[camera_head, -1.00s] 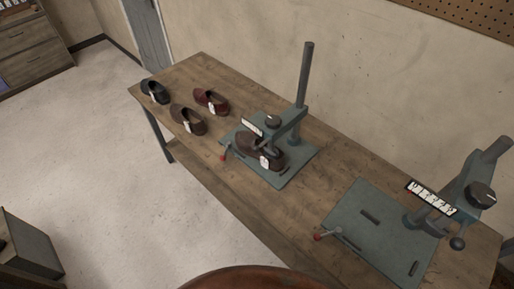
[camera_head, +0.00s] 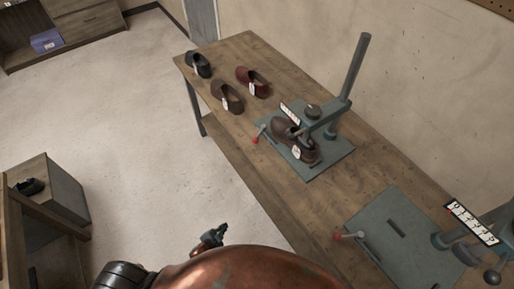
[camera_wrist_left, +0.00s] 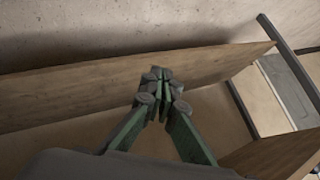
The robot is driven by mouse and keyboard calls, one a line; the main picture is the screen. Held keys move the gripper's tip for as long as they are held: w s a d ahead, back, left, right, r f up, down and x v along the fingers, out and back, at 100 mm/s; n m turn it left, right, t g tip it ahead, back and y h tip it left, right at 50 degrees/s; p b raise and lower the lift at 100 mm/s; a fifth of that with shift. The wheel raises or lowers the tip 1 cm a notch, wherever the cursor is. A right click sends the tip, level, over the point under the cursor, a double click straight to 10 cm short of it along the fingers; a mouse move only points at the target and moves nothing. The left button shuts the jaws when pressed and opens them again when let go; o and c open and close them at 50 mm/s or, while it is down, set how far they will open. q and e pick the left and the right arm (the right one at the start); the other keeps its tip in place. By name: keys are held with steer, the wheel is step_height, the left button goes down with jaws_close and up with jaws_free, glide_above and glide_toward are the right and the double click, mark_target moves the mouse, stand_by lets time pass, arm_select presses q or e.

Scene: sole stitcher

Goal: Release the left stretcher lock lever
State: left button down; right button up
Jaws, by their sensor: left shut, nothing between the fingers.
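The left shoe stretcher (camera_head: 330,162) is a grey-green press on the bench with a brown shoe (camera_head: 288,136) on it. Its lock lever (camera_head: 260,131), a short rod with a red knob, sticks out at the left edge of its base plate. My left gripper (camera_head: 222,231) is low in the head view, over the floor in front of the bench and well apart from the lever. In the left wrist view my gripper (camera_wrist_left: 162,88) has its fingers together and empty, facing wooden boards. My right gripper is not in view.
A second stretcher (camera_head: 402,218) with its own red-knobbed lever (camera_head: 345,236) stands on the wooden bench (camera_head: 290,74) to the right. Three loose shoes lie at the far end. A wooden cabinet (camera_head: 68,190) stands at left; the floor between is clear.

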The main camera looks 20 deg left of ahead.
arm_select(q)
steer(key=w+d+r+m+t+h, duration=0.1)
steer(key=w+d+r+m+t, duration=0.1)
steer(key=w+r, duration=0.55)
steer(key=w+d+r+m+t, duration=0.2)
steer(key=w+d+r, duration=0.15)
steer(key=r, duration=0.65)
steer(key=m+t+h+b, duration=0.1)
steer(key=m+t+h, duration=0.2)
steer(key=m+t, duration=0.15)
glide_toward(257, 152)
steer(key=s+d+r, duration=0.2)
steer(key=d+r, duration=0.2)
steer(key=r, duration=0.1)
steer(key=shift+w+a+f+m+g, duration=0.15)
steer(key=shift+m+g, duration=0.1)
steer(key=shift+m, duration=0.2)
steer(key=x, duration=0.9)
steer(key=shift+w, duration=0.4)
steer(key=a, duration=0.1)
steer(key=w+a+b, duration=0.1)
steer(key=shift+w+a+f, duration=0.35)
steer(key=shift+f, duration=0.05)
steer(key=shift+w+a, duration=0.2)
steer(key=shift+a, duration=0.15)
steer(key=shift+a, duration=0.15)
